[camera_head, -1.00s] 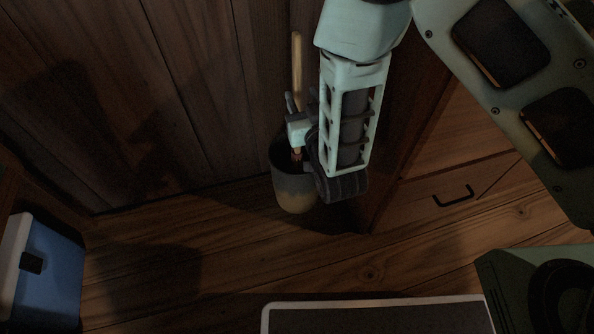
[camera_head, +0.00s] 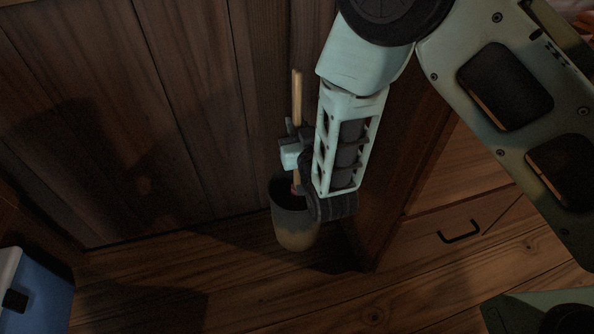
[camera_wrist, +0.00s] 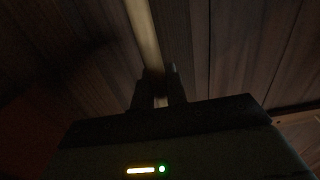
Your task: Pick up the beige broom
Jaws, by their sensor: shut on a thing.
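The beige broom (camera_head: 297,98) shows as a pale wooden handle standing nearly upright against the dark plank wall in the head view. Its lower end goes down into a dark grey and tan pot (camera_head: 295,228), where the broom's head is hidden. My gripper (camera_head: 294,132) is shut on the handle just above the pot's rim. In the wrist view the handle (camera_wrist: 144,35) runs from the top edge down between my two dark fingers (camera_wrist: 159,90). The wrist view is very dark.
A wooden cabinet with a black drawer handle (camera_head: 460,232) stands close to the right of the pot. A blue and white box (camera_head: 38,292) is at the lower left. The wooden floor between box and pot is clear.

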